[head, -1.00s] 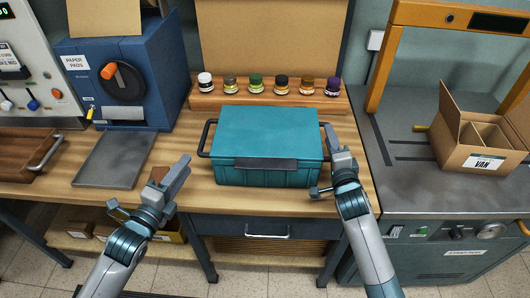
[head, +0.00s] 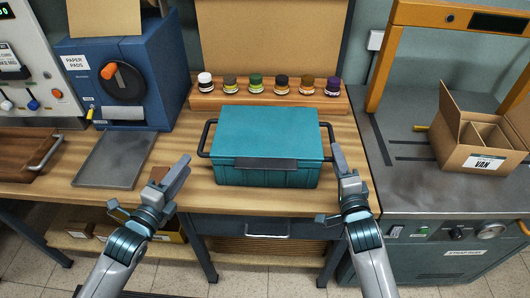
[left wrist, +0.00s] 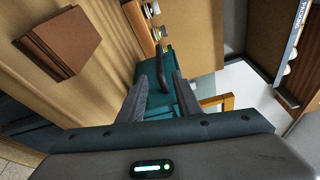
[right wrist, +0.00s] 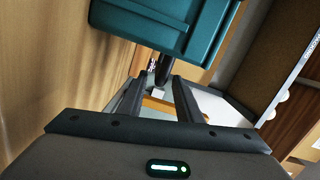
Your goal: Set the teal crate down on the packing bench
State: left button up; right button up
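The teal crate (head: 268,136) stands level, lid shut, on the wooden packing bench (head: 345,128). Its dark side handles stick out left and right. My left gripper (head: 183,168) is open and empty, left of the crate and apart from it. In the left wrist view the crate (left wrist: 153,73) shows beyond the open fingers. My right gripper (head: 338,158) is open and empty, just off the crate's right side. In the right wrist view the crate (right wrist: 165,22) and its handle (right wrist: 163,68) lie beyond the spread fingertips.
Several small jars (head: 255,85) stand on a wooden rack behind the crate. A grey tray (head: 112,160) and a blue paper-pad machine (head: 118,85) are to the left. Brown pads (left wrist: 62,42) lie near my left gripper. An open cardboard box (head: 478,140) stands on the grey machine at right.

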jog(key=shift+s+d, duration=0.1)
jog(key=shift+s, duration=1.85)
pick_arm(q)
jog(key=shift+s, duration=0.1)
pick_arm(e)
jog(key=shift+s, duration=0.1)
